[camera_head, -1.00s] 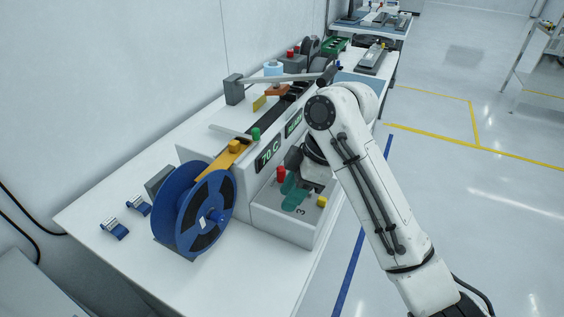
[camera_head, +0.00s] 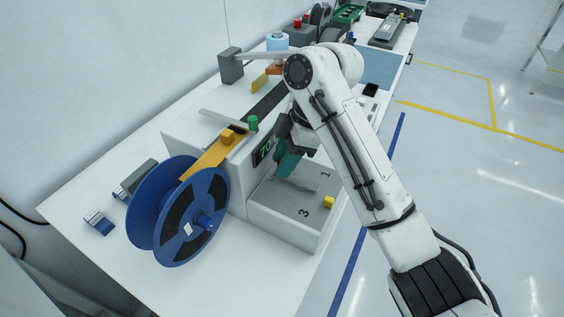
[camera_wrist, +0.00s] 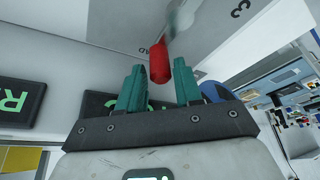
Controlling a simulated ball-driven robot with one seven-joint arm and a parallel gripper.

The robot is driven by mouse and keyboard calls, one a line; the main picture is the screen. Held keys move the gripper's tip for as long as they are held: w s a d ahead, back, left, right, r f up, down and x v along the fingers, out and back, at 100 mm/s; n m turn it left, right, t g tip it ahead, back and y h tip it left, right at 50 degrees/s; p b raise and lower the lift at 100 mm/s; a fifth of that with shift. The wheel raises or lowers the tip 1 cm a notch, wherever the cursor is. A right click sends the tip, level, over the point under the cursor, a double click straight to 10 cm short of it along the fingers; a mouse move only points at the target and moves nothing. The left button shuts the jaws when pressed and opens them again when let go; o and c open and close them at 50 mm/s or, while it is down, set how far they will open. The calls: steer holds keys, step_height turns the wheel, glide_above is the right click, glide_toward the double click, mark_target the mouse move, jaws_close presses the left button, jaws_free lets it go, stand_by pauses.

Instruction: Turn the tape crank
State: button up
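The tape crank's red handle (camera_wrist: 159,62) shows in the wrist view between the tips of my two teal fingers. My gripper (camera_wrist: 159,75) is open around it, with a gap visible on both sides. In the head view my gripper (camera_head: 287,163) is beside the front of the white machine (camera_head: 237,165), above its low tray (camera_head: 290,210). The red handle is hidden behind the fingers there. The large blue tape reel (camera_head: 180,212) stands upright at the machine's near end. An orange tape guide (camera_head: 210,160) runs from it to the machine.
The tray bears printed numbers and a small yellow block (camera_head: 329,202). A green knob (camera_head: 253,123) stands on the machine's top edge. Blue-and-white pieces (camera_head: 98,221) lie left of the reel. The floor right of the bench (camera_head: 480,210) is clear.

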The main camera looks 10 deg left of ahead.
steer(key=shift+s+a+f, duration=0.1)
steer(key=shift+a+f, duration=0.15)
steer(key=shift+f, duration=0.3)
jaws_close()
steer(key=shift+r+m+p, duration=0.1)
steer(key=shift+m+p, duration=0.2)
steer(key=shift+p, duration=0.05)
